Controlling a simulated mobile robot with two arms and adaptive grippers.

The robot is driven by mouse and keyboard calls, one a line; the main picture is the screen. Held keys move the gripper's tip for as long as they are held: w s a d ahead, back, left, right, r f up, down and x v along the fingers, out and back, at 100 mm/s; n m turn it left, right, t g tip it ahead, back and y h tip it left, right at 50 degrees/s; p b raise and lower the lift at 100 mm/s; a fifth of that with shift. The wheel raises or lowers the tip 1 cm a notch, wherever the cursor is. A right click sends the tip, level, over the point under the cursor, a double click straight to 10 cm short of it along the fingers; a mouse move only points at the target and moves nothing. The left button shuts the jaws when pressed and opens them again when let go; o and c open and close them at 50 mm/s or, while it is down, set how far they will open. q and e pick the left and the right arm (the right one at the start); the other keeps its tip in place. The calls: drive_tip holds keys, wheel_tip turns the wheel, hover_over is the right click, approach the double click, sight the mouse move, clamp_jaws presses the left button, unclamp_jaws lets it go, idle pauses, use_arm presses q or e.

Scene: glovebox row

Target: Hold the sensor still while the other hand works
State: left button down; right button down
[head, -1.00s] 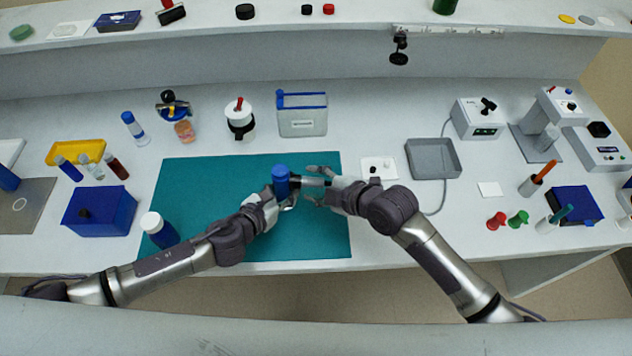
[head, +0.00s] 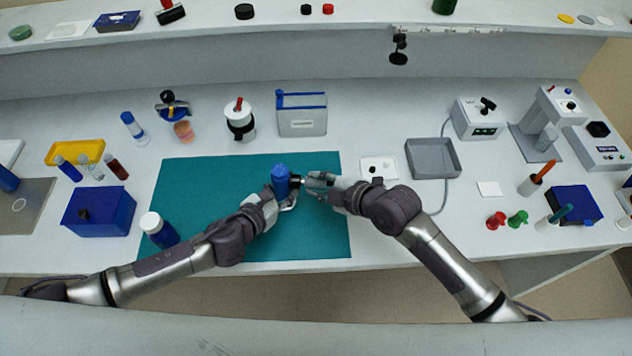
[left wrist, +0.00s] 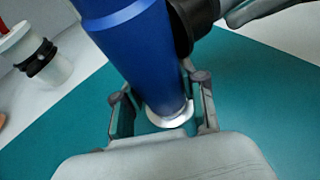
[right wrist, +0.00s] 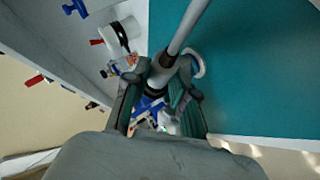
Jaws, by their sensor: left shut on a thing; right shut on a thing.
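The sensor appears to be the blue cylinder (head: 281,180), held above the teal mat. My left gripper (head: 284,201) is shut on it. In the left wrist view the blue cylinder (left wrist: 142,55) passes between the fingers (left wrist: 163,108), with a pale rim at its lower end. A dark collar (left wrist: 181,28) sits against its side. My right gripper (head: 312,184) is beside the cylinder on its right. In the right wrist view its fingers (right wrist: 160,92) are shut near a dark collar on a grey rod (right wrist: 184,30). How the rod meets the cylinder is hidden.
The teal mat (head: 200,185) is mostly clear. A white-capped blue bottle (head: 160,230) stands on its left edge, beside a blue box (head: 99,211). A small white plate (head: 380,168) and grey tray (head: 433,158) lie right of the mat. A raised shelf (head: 200,30) runs along the back.

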drive_tip(key=shift+d, duration=1.3)
idle(0.4)
drive_tip(key=shift+s+d, duration=0.15)
drive_tip(key=shift+d, duration=2.25)
wheel_tip(320, 180, up, 7)
use_arm(q)
unclamp_jaws()
drive_tip(key=shift+s, duration=0.1)
idle(0.6)
drive_tip(key=v, duration=1.2)
drive_tip(key=shift+f, duration=0.1)
